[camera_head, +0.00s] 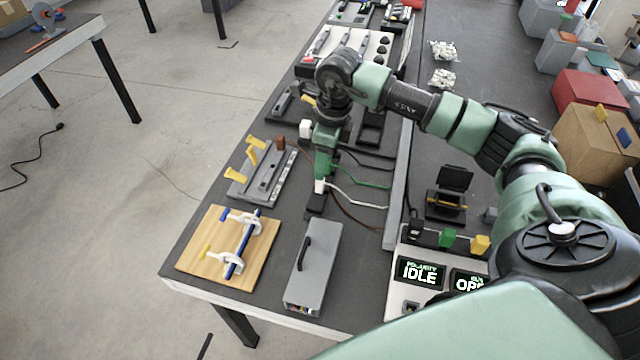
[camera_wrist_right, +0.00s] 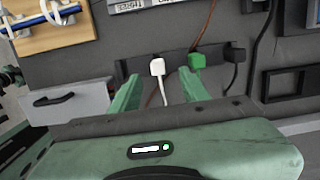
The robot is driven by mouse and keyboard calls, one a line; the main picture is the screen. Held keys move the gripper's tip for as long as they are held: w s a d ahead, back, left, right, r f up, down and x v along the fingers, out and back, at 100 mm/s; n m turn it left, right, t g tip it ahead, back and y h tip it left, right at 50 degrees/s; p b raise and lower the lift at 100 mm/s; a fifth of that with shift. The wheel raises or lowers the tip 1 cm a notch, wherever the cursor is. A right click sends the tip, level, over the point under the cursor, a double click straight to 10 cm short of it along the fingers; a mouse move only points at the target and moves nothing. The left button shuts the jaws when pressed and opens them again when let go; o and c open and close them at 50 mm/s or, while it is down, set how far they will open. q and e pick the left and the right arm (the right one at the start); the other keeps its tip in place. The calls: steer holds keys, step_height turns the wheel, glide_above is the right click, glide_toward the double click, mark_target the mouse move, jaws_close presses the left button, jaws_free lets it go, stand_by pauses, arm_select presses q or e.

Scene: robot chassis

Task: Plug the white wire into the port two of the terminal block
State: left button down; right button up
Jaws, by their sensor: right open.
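The white plug (camera_head: 319,186) stands in a dark holder strip (camera_head: 315,206) on the table, with its white wire (camera_head: 352,199) running right. In the wrist view the white plug (camera_wrist_right: 157,67) sits between and slightly beyond the fingertips of my right gripper (camera_wrist_right: 158,80), which is open and not visibly touching it. My right gripper (camera_head: 323,166) also shows in the head view, over the strip. A grey block with yellow levers (camera_head: 262,180), apparently the terminal block, lies to its left; a brown plug (camera_head: 280,143) is at its far end. Port numbers cannot be read. My left gripper is out of view.
Beside the white plug are a green plug (camera_wrist_right: 197,60) and a black plug (camera_wrist_right: 235,53), close to the right finger. A grey box with a handle (camera_head: 313,268) and a wooden board with a blue rod (camera_head: 212,255) lie nearer. A display reads IDLE (camera_head: 420,271).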

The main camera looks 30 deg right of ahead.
steer(key=shift+s+a+f, duration=0.1)
steer(key=shift+a+f, duration=0.05)
steer(key=shift+f, duration=0.25)
step_height(320, 180, down, 4)
steer(key=shift+a+r+p, duration=0.15)
steer(key=shift+p, duration=0.55)
steer(key=shift+w+f, duration=0.25)
steer(key=shift+f, duration=0.05)
jaws_close()
steer(key=shift+r, duration=0.15)
steer(key=shift+r, duration=0.6)
step_height(320, 180, up, 19)
steer(key=b, duration=0.2)
steer(key=shift+f, duration=0.15)
steer(key=shift+f, duration=0.1)
